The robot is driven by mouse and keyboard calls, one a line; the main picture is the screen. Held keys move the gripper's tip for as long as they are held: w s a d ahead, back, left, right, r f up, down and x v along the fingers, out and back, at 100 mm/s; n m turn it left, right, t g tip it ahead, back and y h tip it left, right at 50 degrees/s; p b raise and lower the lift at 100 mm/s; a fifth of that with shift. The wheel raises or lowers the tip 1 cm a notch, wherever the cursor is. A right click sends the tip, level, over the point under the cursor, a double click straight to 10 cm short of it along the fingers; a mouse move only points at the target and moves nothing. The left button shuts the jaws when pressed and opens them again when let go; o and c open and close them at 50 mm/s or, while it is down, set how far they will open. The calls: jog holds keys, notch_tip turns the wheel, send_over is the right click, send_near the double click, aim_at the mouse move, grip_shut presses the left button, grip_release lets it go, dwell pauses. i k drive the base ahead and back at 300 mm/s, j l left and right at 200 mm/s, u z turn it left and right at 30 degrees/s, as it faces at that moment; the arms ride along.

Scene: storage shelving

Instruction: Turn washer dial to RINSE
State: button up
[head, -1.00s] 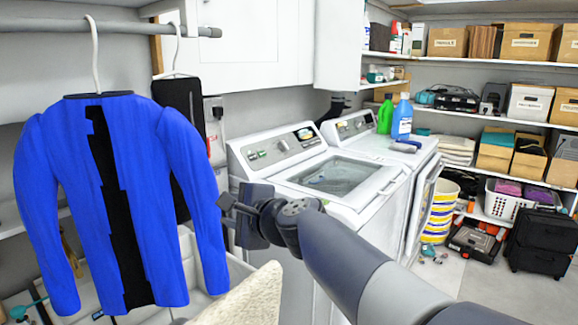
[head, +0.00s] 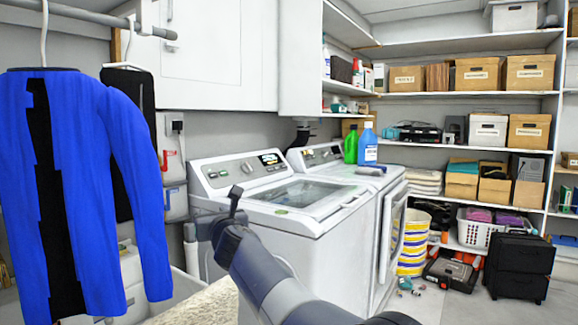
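The white top-loading washer (head: 315,240) stands at the centre of the head view, its glass lid closed. Its grey control panel (head: 220,175) runs along the back, with a small display (head: 270,159) and a round dial (head: 248,168). The dial's marks are too small to read. My gripper (head: 236,191) is in front of the washer's left front corner, its fingers pointing up. In the picture it lies below the panel, apart from the dial. Its fingers show edge-on, so its opening is unclear.
A second white machine (head: 392,215) stands right of the washer, with green (head: 351,150) and blue (head: 369,152) bottles on top. A blue garment (head: 130,170) hangs at the left.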

aim_at(246, 168)
jog(key=i+l+z, duration=0.7)
jog(key=i+z, duration=0.15)
jog(key=i+l+z, duration=0.1)
jog(key=i+z, duration=0.35)
jog(key=i+u, duration=0.4)
jog(key=i+l+u, duration=0.1)
jog(key=i+u, duration=0.3)
jog(key=i, duration=0.15)
jog(key=i+l+u, duration=0.25)
jog(key=i+u, duration=0.15)
jog(key=i+j+u, duration=0.15)
jog(key=i+u, duration=0.95)
jog(key=k+j, duration=0.05)
jog(key=k, duration=0.05)
